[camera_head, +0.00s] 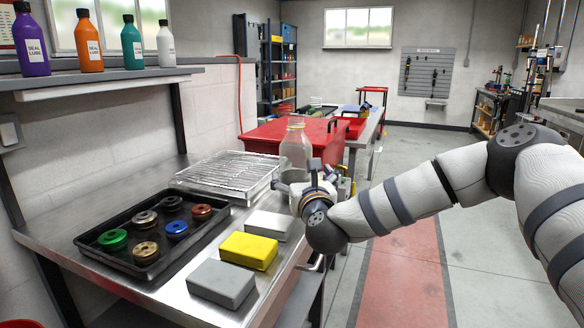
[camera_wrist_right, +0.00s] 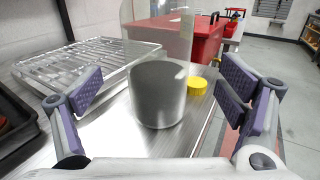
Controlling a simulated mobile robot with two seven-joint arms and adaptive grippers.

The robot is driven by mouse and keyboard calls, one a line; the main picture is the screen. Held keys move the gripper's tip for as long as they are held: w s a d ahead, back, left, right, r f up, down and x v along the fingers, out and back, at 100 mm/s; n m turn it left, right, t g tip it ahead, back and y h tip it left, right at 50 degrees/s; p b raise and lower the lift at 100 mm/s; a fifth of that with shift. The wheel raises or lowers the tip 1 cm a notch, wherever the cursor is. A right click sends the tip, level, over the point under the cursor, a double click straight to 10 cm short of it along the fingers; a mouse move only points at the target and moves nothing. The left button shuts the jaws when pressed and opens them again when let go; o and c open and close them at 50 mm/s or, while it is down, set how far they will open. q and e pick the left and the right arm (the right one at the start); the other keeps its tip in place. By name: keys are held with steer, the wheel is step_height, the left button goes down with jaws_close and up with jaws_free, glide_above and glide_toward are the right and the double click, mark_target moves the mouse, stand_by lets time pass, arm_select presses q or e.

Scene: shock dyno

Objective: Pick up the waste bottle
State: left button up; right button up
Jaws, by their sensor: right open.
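A clear, see-through bottle (camera_head: 296,146) stands upright toward the far end of the metal bench, just beyond my right gripper (camera_head: 316,178). No contact with either pad shows. In the head view my gripper hides the bottle's lower part. My left gripper is not in view.
A wire rack tray (camera_head: 228,172) lies left of the bottle, and a black tray (camera_head: 125,262) of colored parts lies nearer. Grey and yellow blocks (camera_head: 248,251) line the bench's front. A yellow cap (camera_wrist_right: 197,86) sits beside the cylinder. A red box (camera_head: 275,132) is behind.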

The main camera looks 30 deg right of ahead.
mark_target(296, 166)
steer(key=x, duration=0.6)
steer(key=shift+w+f, duration=0.25)
steer(key=shift+w, duration=0.15)
steer(key=shift+w+r, duration=0.15)
steer(key=shift+w, duration=0.1)
steer(key=c, duration=1.3)
steer(key=shift+c, duration=1.4)
steer(key=shift+r, duration=0.2)
